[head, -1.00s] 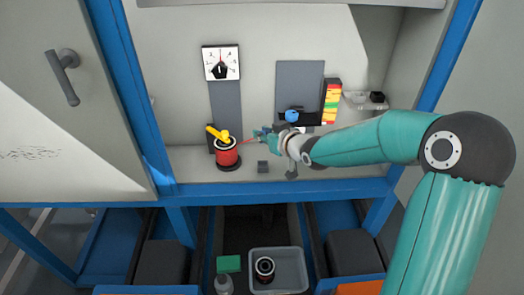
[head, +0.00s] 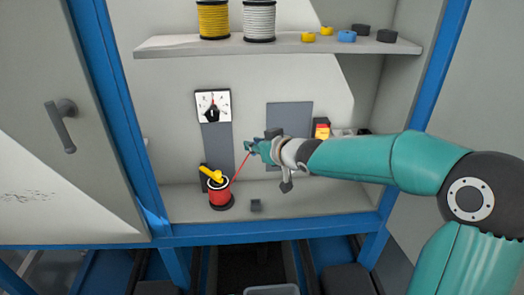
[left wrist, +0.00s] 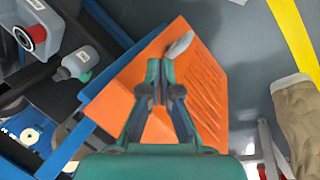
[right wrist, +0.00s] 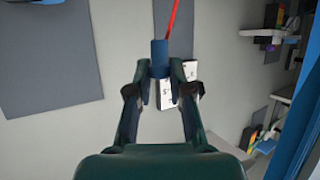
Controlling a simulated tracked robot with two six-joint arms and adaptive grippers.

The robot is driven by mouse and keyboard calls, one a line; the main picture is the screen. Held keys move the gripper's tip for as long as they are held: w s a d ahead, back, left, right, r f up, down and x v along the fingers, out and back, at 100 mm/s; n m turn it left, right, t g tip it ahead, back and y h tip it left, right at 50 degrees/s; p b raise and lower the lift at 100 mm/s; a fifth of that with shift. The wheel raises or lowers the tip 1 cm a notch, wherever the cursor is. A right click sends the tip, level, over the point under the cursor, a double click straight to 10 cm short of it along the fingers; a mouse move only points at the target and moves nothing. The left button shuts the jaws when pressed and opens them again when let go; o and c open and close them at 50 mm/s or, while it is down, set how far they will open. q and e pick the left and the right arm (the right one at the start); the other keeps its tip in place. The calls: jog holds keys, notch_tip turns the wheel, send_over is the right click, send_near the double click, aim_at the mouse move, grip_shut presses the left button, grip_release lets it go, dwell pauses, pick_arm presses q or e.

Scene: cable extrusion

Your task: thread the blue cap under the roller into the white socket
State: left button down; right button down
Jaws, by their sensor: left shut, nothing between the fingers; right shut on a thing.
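My right gripper (head: 251,147) is in front of the cabinet's back wall, up and right of the red cable spool (head: 220,195). In the right wrist view, it is shut on the blue cap (right wrist: 160,58), with the red cable (right wrist: 174,15) running from the cap's far end. In the head view, the cable (head: 241,166) slants down to the spool. The roller and white socket cannot be made out; my right arm covers part of the grey panel (head: 289,115). My left gripper (left wrist: 160,65) is shut and empty over an orange surface (left wrist: 200,90).
A dial (head: 213,106) is left of the right gripper. A shelf (head: 280,44) above holds yellow and white spools and small caps. A blue frame post (head: 110,120) bounds the left side. A bottle (left wrist: 75,65) is near the left gripper.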

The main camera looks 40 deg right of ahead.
dwell(0.4)
jog(key=s+d+f+b, duration=0.1)
jog(key=f+b, duration=0.1)
jog(key=f, duration=0.4)
jog(key=d+f+b, duration=0.1)
jog(key=f+b, duration=0.2)
jog(key=f, duration=0.2)
jog(key=s+d+f+b, duration=0.1)
jog(key=f+b, duration=0.1)
jog(key=f, duration=0.4)
jog(key=shift+s+d+f, duration=0.1)
jog(key=shift+s+f, duration=0.2)
jog(key=shift+s+d+f, duration=0.1)
jog(key=shift+s+d+p, duration=0.25)
jog(key=shift+d+p, duration=0.2)
jog(key=s+d+p, duration=0.2)
jog(key=d, duration=0.1)
jog(key=s+d+p, duration=0.2)
jog(key=d+p, duration=0.1)
jog(key=d, duration=0.1)
jog(key=s+d+p, duration=0.2)
jog(key=d, duration=0.1)
jog(key=shift+s+d+p, duration=0.3)
jog(key=shift+d, duration=0.05)
jog(key=shift+s+d+p, duration=0.3)
jog(key=shift+s+d, duration=0.15)
jog(key=shift+d, duration=0.2)
jog(key=shift+f, duration=0.1)
